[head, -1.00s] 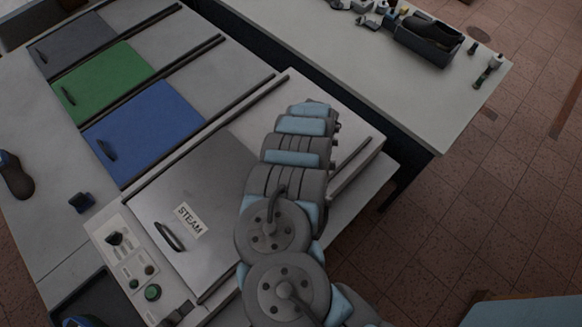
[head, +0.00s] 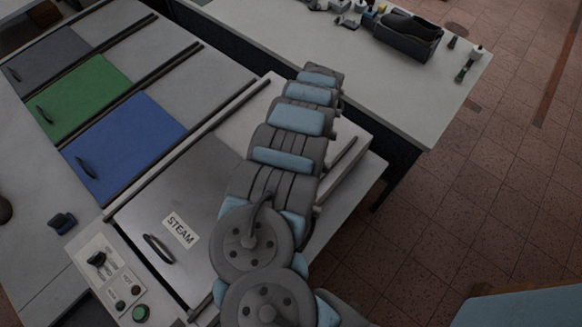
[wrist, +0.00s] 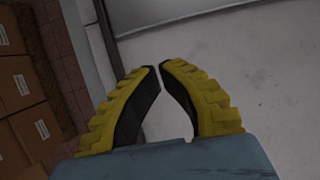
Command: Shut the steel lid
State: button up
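The steel lid (head: 160,205) is a flat grey panel with a "STEAM" label and a dark bar handle (head: 158,249) near its front end. It lies in the head view at lower centre, over the front part of the nearest bay, and my arm covers its right side. A paler surface (head: 240,130) lies behind it. In the head view my gripper is hidden behind my arm. In the wrist view my gripper (wrist: 160,67) shows two yellow fingers with dark pads, tips together or almost so, with nothing between them. A pale flat surface (wrist: 250,70) is beyond them.
Blue (head: 125,147), green (head: 85,96) and dark grey (head: 47,53) lids lie in parallel bays to the left. A control panel (head: 112,272) is at the front. A bench (head: 400,95) with a dark bin (head: 408,34) stands behind. Cardboard boxes (wrist: 25,85) show in the wrist view.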

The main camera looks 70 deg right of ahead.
jog(key=shift+d+r, duration=0.2)
grip_shut()
jog(key=w+d+b, duration=0.6)
jog(key=w+d, duration=0.1)
jog(key=w, duration=0.1)
jog(key=x, duration=0.6)
jog(key=p+x, duration=0.1)
jog(key=x, duration=0.3)
jog(key=shift+a, duration=0.3)
jog(key=shift+w+a+r+p, duration=0.2)
jog(key=shift+w+a+p, duration=0.1)
jog(key=shift+p, duration=0.2)
jog(key=shift+w+a+f+p, duration=0.1)
jog(key=shift+w+a+p, duration=0.1)
jog(key=shift+a+p, duration=0.4)
jog(key=shift+w+a+p, duration=0.2)
jog(key=shift+a, duration=0.7)
jog(key=shift+a, duration=0.1)
